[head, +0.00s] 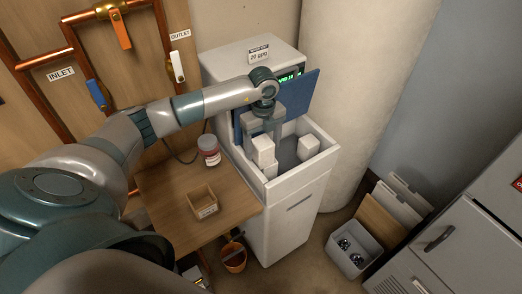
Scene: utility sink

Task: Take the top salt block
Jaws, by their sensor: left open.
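White salt blocks lie in the open bin of the white softener cabinet (328,152). The top salt block (263,150) rests on the left stack, with a lower salt block (270,171) partly showing beneath it. Another salt block (308,146) sits to the right in the bin. My left gripper (264,133) points down into the bin at the top block, its fingers open close to the block's upper end. I cannot tell whether they touch it. The gripper and arm hide part of the bin's back. My right gripper is not in view.
The raised blue lid (300,94) stands just behind the gripper. A wooden table (160,200) at left holds a small open box (203,202) and a red-and-white jar (209,150). A bucket (234,256) and a grey tub (352,250) stand on the floor.

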